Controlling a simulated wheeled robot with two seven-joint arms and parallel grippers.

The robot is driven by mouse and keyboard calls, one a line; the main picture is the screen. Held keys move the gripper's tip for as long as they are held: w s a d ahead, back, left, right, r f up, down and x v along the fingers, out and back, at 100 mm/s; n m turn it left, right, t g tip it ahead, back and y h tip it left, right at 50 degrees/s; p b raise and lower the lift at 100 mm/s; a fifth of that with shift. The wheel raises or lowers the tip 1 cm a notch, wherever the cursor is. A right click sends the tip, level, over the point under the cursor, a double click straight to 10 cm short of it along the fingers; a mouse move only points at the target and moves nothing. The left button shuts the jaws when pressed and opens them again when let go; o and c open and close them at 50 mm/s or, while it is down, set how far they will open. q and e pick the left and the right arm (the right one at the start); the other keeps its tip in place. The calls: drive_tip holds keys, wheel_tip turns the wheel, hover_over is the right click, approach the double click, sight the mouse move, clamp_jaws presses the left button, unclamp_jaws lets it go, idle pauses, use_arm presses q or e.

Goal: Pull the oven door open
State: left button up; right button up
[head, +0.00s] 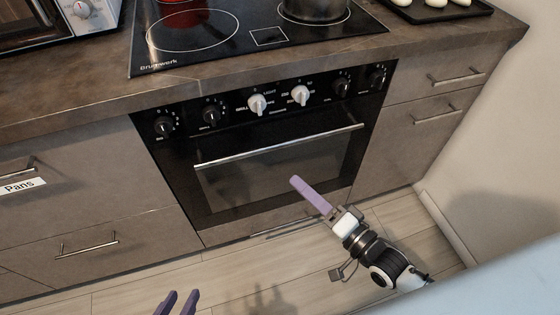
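The black oven door (275,178) is shut, with a dark glass window and a silver bar handle (282,146) across its upper part. My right gripper (300,184) is in front of the lower part of the door, below the handle and apart from it in the picture. I see its purple finger side-on, so its opening is hidden. My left gripper (178,302) is at the bottom edge, low and left of the oven. Its two purple fingertips are apart with nothing visible between them; the rest is out of view.
Control knobs (258,104) line the panel above the door. The hob (235,30) on the worktop holds a red pot (184,14) and a steel pot (314,8). Drawers flank the oven. A pale wall (500,160) stands at right. The floor before the oven is clear.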

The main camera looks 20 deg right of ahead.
sight(282, 143)
drive_tip(key=w+r+m+b, duration=0.1)
drive_tip(key=w, duration=0.3)
drive_tip(key=w+a+r+m+t+y+b, duration=0.1)
drive_tip(key=w, duration=0.2)
drive_tip(key=w+a+r+m+t+b, duration=0.1)
drive_tip(key=w, duration=0.3)
drive_tip(key=shift+w+r+y, duration=0.25)
drive_tip(key=shift+w+y, duration=0.05)
drive_tip(key=shift+w, duration=0.05)
clamp_jaws()
